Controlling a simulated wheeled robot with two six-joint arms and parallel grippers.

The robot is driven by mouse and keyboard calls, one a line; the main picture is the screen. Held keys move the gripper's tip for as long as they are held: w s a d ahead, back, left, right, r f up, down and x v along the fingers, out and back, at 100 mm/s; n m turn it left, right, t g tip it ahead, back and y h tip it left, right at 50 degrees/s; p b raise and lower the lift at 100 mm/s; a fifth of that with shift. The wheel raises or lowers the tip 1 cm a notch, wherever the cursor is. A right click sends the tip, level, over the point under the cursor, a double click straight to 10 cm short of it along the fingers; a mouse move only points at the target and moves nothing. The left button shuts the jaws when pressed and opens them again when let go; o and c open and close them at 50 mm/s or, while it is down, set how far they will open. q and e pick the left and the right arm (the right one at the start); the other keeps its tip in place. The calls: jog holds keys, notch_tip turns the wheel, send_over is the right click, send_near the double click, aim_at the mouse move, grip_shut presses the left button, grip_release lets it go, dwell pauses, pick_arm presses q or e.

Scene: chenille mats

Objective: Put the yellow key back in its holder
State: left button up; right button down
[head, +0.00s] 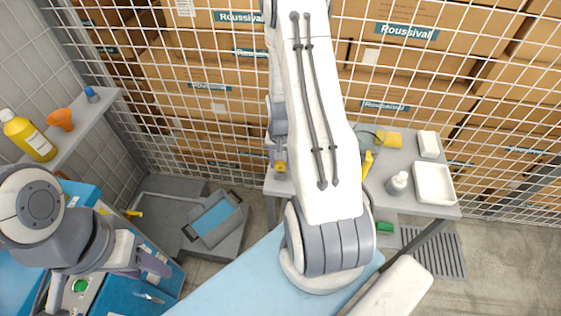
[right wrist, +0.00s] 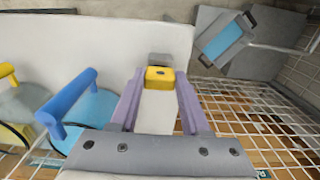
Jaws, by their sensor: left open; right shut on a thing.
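My right gripper (right wrist: 158,95) is shut on a yellow block-like piece with a small dark hole, which I take to be the yellow key (right wrist: 160,77). In the head view the key (head: 280,167) shows at the left end of the grey table, and my right arm covers much around it. A yellow curved handle (right wrist: 8,70) and a blue curved handle (right wrist: 75,95) stand to the left in the right wrist view. Which part is the key's holder I cannot tell. My left gripper (head: 158,266) is open and empty over the blue cart at lower left.
The grey table (head: 430,203) carries a white tray (head: 434,184), a white bottle (head: 397,183) and a yellow block (head: 388,139). A wire fence (head: 220,100) stands behind it, before boxes. A shelf (head: 88,121) holds a yellow bottle (head: 27,135) and orange funnel (head: 61,119).

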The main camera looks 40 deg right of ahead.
aim_at(280, 164)
jog(key=shift+f+b, duration=0.3)
jog(key=shift+f, duration=0.2)
jog(key=shift+c, duration=1.5)
grip_release()
jog(key=shift+r, duration=0.1)
notch_tip(280, 164, up, 10)
jog(key=shift+r, duration=0.2)
